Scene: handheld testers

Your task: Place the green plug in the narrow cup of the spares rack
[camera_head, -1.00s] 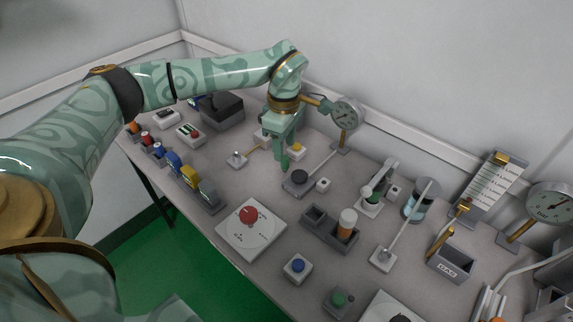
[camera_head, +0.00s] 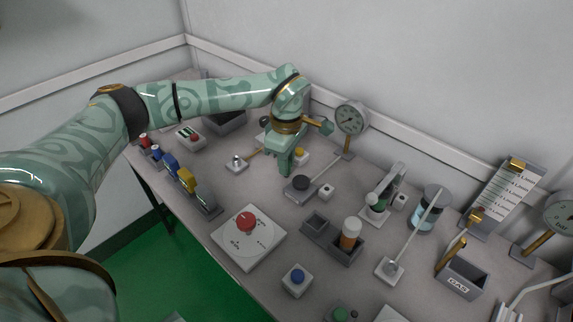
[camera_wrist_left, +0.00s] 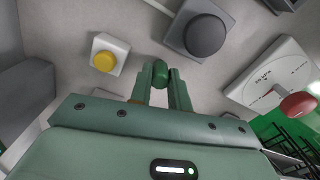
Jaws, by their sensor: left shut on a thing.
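My left gripper (camera_head: 286,167) is above the bench near its back, left of the grey base with a black knob. In the left wrist view its fingers (camera_wrist_left: 161,90) are shut on the green plug (camera_wrist_left: 160,71), whose rounded green end shows between the tips. In the head view the plug is hidden or too small to make out. A dark grey rack (camera_head: 324,247) with two square cups stands mid-bench and seems to be the spares rack. Its left cup looks empty; its right cup holds an amber bottle with a white cap (camera_head: 351,232). My right gripper does not show.
A yellow button (camera_head: 301,154) and a black knob (camera_head: 300,182) are close to the gripper. A red-knob dial (camera_head: 246,224), blue button (camera_head: 297,277), gauge (camera_head: 351,118) and lever stand (camera_head: 391,268) surround the rack.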

